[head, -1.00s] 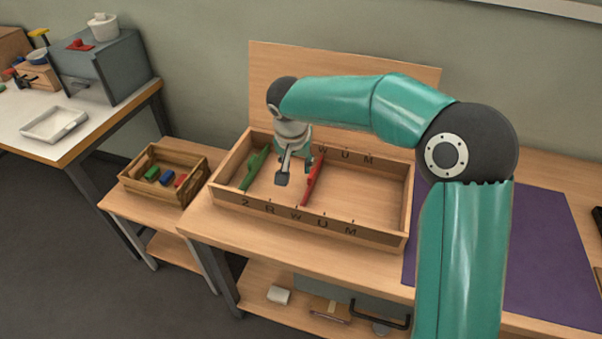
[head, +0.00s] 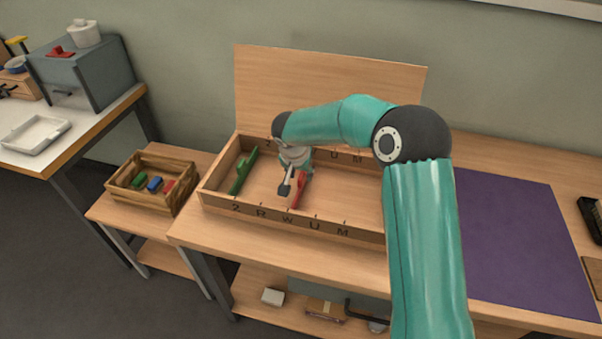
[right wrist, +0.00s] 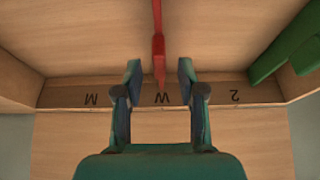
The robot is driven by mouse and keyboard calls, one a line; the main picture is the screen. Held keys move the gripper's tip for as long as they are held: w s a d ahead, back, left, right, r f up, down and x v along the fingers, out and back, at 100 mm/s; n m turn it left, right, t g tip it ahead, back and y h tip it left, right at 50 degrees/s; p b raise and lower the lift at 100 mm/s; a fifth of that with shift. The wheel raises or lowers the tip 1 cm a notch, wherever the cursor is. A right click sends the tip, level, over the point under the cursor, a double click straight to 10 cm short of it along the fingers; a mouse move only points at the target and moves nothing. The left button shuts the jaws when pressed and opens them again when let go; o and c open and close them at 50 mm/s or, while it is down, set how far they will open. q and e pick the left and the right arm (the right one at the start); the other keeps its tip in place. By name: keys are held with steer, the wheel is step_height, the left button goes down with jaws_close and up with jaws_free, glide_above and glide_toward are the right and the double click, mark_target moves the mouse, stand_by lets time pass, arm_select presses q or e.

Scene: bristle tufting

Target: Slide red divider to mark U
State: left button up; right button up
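The wooden box (head: 214,203) on the bench has marks 2, R, W, U and M along its front wall. The red divider (head: 302,190) stands across it with its front end near mark W. It also shows in the right wrist view (right wrist: 158,48), hanging in line with the W. The green divider (head: 243,172) stands slightly askew near the box's left end. My right gripper (head: 292,188) is down in the box at the red divider. In the right wrist view its fingers (right wrist: 159,70) are apart, one on each side of the divider, with gaps. My left gripper is out of view.
A small wooden crate (head: 122,188) with coloured blocks stands on a low stand left of the box. A purple mat (head: 510,245) lies right of the box. My right arm hides the box's right end. A tall wooden panel (head: 325,85) rises behind the box.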

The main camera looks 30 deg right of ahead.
steer(key=shift+x, duration=1.2)
jaws_close()
